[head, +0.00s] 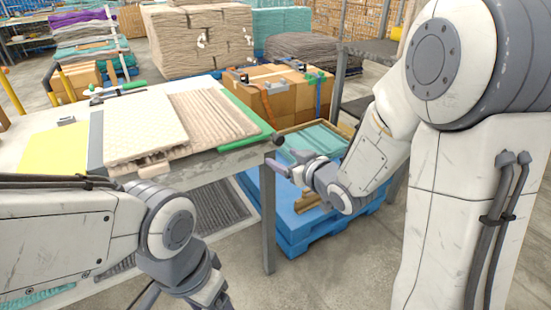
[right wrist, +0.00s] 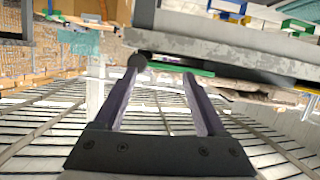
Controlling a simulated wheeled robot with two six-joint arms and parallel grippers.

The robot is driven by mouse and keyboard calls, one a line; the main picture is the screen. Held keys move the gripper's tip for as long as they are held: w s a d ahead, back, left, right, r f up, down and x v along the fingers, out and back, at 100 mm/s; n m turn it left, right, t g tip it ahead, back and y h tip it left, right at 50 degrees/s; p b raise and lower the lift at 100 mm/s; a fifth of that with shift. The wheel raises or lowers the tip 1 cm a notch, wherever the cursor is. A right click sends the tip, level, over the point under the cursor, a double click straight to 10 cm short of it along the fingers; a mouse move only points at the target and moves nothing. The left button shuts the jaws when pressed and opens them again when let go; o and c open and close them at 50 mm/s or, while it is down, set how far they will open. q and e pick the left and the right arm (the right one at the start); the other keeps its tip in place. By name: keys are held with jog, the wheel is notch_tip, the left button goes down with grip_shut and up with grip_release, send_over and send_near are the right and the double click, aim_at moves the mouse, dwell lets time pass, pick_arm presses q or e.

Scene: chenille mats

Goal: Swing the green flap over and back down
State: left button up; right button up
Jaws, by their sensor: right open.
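A long green flap (head: 230,118), looking like a narrow strip, lies along the right edge of the white work table (head: 55,125). A dark round knob (head: 278,139) sits at its near end. Part of the green flap (right wrist: 183,66) and the knob (right wrist: 138,62) show in the right wrist view, beyond my fingertips. My right gripper (head: 275,166) is open and empty, just off the table's right front corner and lower than the flap. Its two fingers (right wrist: 164,78) stand apart in the right wrist view. My left arm comes in from the left; its gripper is out of view.
A cream mat (head: 145,122) and a beige ribbed chenille mat (head: 208,118) lie on the table beside the flap. A table leg (head: 268,225) stands close to my right gripper. A blue pallet (head: 300,233) and cardboard boxes (head: 285,98) are beyond.

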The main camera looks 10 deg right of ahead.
aim_at(281, 141)
jog(key=d+f+t+y+b, duration=0.1)
jog(key=d+f+t+b, duration=0.1)
jog(key=d+t+b, duration=0.15)
jog(key=shift+m, duration=0.3)
jog(key=x, duration=1.1)
jog(key=shift+d+r, duration=0.2)
jog(key=shift+r, duration=0.2)
pick_arm(q)
notch_tip(281, 141, down, 5)
pick_arm(e)
jog(key=shift+y, duration=0.4)
grip_shut()
